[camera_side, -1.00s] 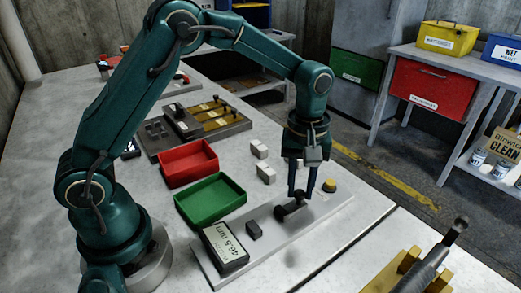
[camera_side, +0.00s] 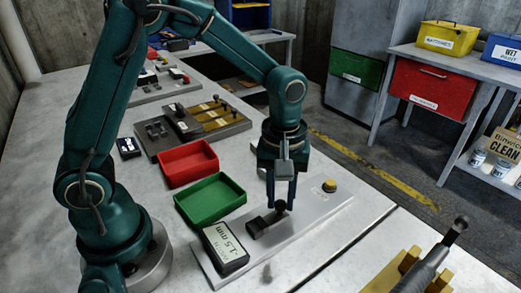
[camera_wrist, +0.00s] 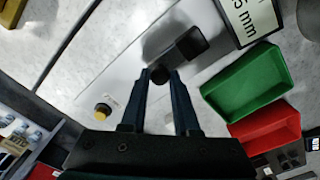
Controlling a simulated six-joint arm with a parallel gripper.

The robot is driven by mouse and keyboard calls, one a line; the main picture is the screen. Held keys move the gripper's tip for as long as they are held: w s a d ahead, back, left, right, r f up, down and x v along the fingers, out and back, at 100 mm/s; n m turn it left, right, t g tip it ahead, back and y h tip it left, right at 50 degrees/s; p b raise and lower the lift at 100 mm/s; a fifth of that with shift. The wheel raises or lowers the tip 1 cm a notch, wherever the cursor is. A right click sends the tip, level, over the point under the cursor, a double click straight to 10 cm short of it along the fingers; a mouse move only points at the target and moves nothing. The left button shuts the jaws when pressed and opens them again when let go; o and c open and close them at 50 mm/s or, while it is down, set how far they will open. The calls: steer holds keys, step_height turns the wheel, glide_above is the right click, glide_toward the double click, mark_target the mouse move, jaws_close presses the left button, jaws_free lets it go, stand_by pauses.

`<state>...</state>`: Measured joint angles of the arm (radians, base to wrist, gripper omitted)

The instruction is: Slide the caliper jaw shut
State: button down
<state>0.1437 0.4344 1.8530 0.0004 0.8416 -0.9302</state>
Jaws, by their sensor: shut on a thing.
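The caliper sits on a light grey plate (camera_side: 310,222) at the front of the table. Its dark sliding jaw (camera_side: 274,216) is up against, or almost against, the dark fixed block (camera_side: 257,227); I cannot tell whether a thin gap is left. The display (camera_side: 227,247) beside them reads about 1.5 mm, its leading sign unclear. My gripper (camera_side: 281,207) points down and is shut on the jaw's round knob. In the wrist view the knob (camera_wrist: 160,73) sits between my two fingertips, and the fixed block (camera_wrist: 190,43) is just beyond it.
A yellow button (camera_side: 330,185) stands at the plate's far end. A green tray (camera_side: 211,200) and a red tray (camera_side: 187,163) lie behind the caliper. A yellow fixture (camera_side: 405,270) is at the front right.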

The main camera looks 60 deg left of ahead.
mark_target(279, 204)
steer(key=c, duration=0.7)
jaws_free()
steer(key=shift+s, duration=0.25)
steer(key=shift+o, duration=0.2)
steer(key=shift+w+r, duration=0.1)
steer(key=shift+r, duration=2.4)
